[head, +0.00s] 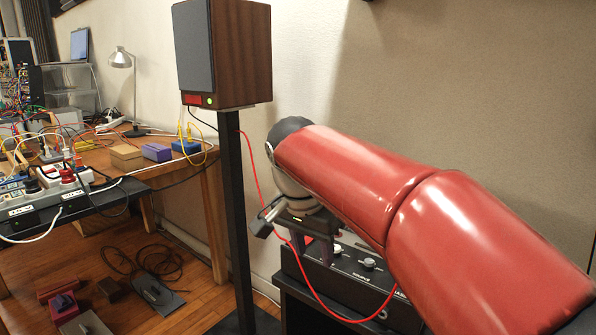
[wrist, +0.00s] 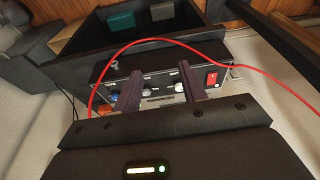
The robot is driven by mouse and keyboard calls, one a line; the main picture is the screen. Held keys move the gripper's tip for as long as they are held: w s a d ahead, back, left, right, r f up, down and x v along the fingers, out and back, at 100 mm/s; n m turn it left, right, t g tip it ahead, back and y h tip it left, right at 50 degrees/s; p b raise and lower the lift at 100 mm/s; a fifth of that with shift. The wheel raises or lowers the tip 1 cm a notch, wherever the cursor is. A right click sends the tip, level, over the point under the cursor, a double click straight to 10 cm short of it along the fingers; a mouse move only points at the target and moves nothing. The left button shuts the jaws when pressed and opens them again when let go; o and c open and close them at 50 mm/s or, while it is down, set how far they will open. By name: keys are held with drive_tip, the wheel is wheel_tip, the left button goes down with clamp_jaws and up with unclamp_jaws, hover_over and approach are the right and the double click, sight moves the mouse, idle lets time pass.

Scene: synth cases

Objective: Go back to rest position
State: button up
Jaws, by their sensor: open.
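My gripper (wrist: 160,82) is open, its two dark purple fingers apart, with nothing seen between them. In the head view my gripper (head: 318,250) hangs in front of a black amplifier-like box (head: 357,262). The wrist view shows the box's front panel (wrist: 150,82) behind the fingers, with knobs and a lit red switch (wrist: 211,79). I cannot tell whether the fingers touch the panel. My red arm covers the right part of the box in the head view.
A red cable (head: 297,250) hangs from the speaker (head: 222,55) and loops past my gripper; it also arcs across the wrist view (wrist: 225,62). The speaker's black post (head: 238,220) stands left of my gripper. A cluttered wooden bench (head: 190,160) is further left. Cables and boxes lie on the floor.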

drive_tip(key=s+d+f+n+t+y, duration=0.1)
drive_tip(key=s+d+f+n, duration=0.2)
drive_tip(key=s, duration=0.6)
drive_tip(key=s+d+f+n+t, duration=0.2)
drive_tip(key=s+d+f+n, duration=0.2)
drive_tip(key=s+d+f, duration=0.4)
drive_tip(key=shift+s+d+f+y, duration=0.25)
drive_tip(key=shift+s+d+y, duration=0.15)
drive_tip(key=shift+s+d, duration=0.4)
idle(0.4)
